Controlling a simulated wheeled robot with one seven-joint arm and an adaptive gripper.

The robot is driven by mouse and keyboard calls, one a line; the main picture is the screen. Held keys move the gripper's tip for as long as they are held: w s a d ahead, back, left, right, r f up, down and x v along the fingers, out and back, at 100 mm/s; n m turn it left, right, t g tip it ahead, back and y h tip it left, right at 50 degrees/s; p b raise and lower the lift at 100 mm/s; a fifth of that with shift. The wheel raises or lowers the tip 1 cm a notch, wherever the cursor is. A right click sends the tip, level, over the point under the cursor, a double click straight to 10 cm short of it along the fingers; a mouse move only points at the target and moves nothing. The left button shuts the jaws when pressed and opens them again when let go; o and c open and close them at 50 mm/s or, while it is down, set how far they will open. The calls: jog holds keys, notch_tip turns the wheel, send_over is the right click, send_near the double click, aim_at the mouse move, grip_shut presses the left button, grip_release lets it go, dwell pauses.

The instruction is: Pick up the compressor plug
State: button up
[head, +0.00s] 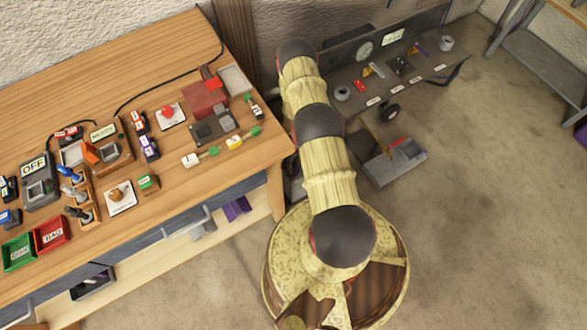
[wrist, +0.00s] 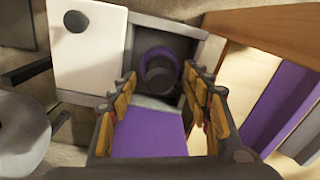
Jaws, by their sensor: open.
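My gripper (wrist: 161,88) is open in the wrist view, its two yellow-padded fingers apart with nothing held. Beyond the fingertips a dark round piece with a purple ring (wrist: 158,66) sits in a grey box-like recess. I cannot tell whether it is the compressor plug. In the head view, white and yellow pieces with green ends, such as the white one (head: 190,160) and the yellow one (head: 235,142), lie on the wooden bench. I cannot tell whether any of them is the plug. My gripper is not visible in the head view.
The wooden bench (head: 190,80) holds many switches, boxes, bins and black cables. A grey bench (head: 435,85) with small parts stands behind my arm. In the wrist view, a white panel (wrist: 88,60) is left and a wooden edge (wrist: 255,25) right.

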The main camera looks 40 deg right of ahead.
notch_tip(320, 180, down, 2)
jog(key=shift+f+b, duration=0.1)
jog(key=shift+b, duration=0.2)
jog(key=shift+c, duration=0.4)
jog(key=c, duration=1.1)
grip_shut()
jog(key=shift+r, duration=0.25)
